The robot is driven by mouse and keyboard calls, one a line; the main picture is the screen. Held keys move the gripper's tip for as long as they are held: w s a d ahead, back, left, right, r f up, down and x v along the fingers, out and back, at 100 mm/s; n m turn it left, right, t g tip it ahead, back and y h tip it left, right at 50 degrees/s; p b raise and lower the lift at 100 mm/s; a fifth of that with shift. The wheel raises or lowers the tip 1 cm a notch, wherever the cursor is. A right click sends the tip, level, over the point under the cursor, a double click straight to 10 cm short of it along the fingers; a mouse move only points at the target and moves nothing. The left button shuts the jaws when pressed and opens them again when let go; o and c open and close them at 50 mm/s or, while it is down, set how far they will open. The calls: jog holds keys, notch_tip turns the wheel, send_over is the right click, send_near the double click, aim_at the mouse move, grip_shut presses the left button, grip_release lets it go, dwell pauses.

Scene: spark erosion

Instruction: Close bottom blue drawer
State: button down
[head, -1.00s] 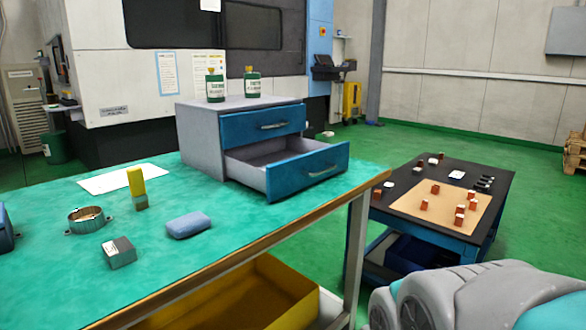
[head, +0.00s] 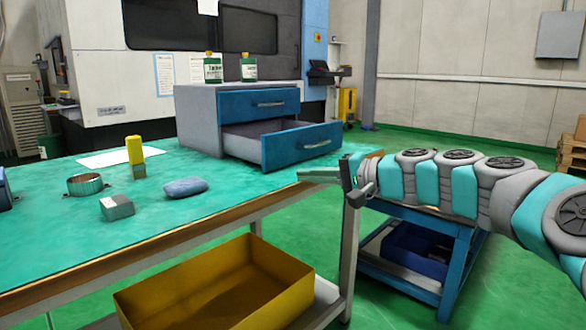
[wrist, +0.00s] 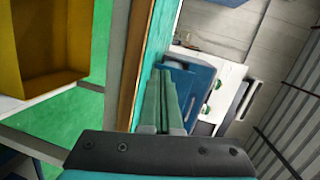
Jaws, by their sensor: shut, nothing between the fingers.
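The bottom blue drawer (head: 301,146) is pulled out of the small grey cabinet (head: 199,120) on the green table. The top blue drawer (head: 260,104) above it is shut. My gripper (head: 302,175) is shut and empty at the table's right edge, in front of and a little below the open drawer's front, apart from it as far as I can tell. In the wrist view my shut fingers (wrist: 162,85) point toward the blue drawer fronts (wrist: 190,88), which appear turned sideways and partly hidden by the fingers.
Two green bottles (head: 212,69) (head: 248,68) stand on the cabinet. A blue-grey block (head: 185,187), a metal ring (head: 85,185), a yellow-topped piece (head: 135,155) and a metal block (head: 117,207) lie on the table. A yellow bin (head: 215,290) sits below.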

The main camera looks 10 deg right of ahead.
jog(key=w+d+r+m+t+h, duration=0.1)
jog(key=w+d+m+t, duration=0.25)
jog(key=d, duration=0.65)
jog(key=b, duration=0.1)
send_near(292, 148)
jog(key=x, duration=0.6)
jog(key=shift+w+a, duration=0.25)
jog(key=shift+a, duration=0.05)
jog(key=shift+w, duration=0.1)
jog(key=p+x, duration=0.3)
jog(key=x, duration=1.1)
jog(key=shift+w+a, duration=0.1)
jog(key=shift+w, duration=0.05)
jog(key=shift+f, duration=0.1)
